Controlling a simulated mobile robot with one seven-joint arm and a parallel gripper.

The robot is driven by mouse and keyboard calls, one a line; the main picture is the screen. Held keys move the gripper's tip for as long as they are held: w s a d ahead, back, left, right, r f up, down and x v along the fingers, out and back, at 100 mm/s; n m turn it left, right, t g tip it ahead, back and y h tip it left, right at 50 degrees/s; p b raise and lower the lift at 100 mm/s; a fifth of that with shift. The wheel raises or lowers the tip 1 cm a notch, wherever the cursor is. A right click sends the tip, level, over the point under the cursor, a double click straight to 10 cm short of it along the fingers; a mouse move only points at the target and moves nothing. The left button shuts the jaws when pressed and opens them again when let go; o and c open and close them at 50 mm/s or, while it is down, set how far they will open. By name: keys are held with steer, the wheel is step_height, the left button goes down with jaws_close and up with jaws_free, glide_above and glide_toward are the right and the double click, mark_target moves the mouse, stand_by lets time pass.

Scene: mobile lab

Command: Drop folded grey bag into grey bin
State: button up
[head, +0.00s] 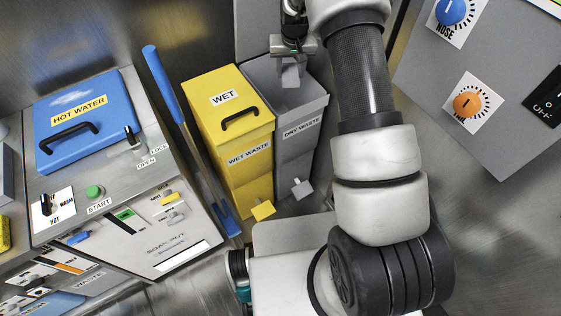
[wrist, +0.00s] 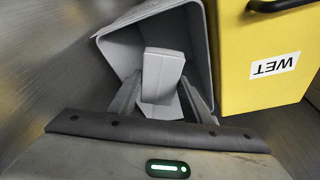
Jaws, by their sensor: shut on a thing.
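The folded grey bag (head: 290,74) hangs from my gripper (head: 291,56) at the mouth of the grey bin. In the wrist view the bag (wrist: 163,72) is a pale grey block between the fingers of my gripper (wrist: 160,98), which is shut on it. The grey bin (head: 296,153) has a "DRY WASTE" label, and its top is open. In the wrist view the bin (wrist: 203,45) surrounds the bag on several sides. The bin floor is hidden, and I cannot tell exactly how deep the bag is.
The yellow wet waste bin (head: 229,109) with a closed lid and black handle stands close on the left of the grey bin. A blue-handled tool (head: 163,82) leans left of it. A counter with a blue hot water lid (head: 84,118) is further left. A control panel (head: 487,90) is at right.

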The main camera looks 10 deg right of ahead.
steer(key=w+b, duration=0.2)
steer(key=w, duration=0.1)
steer(key=w+b, duration=0.1)
steer(key=w, duration=0.1)
steer(key=shift+a+f, duration=0.15)
steer(key=shift+a, duration=0.2)
step_height(320, 180, down, 6)
steer(key=b, duration=0.3)
steer(key=shift+r, duration=0.2)
steer(key=o, duration=1.2)
steer(key=p+v, duration=0.3)
steer(key=v, duration=1.4)
steer(key=shift+r, duration=0.2)
steer(key=shift+s, duration=0.1)
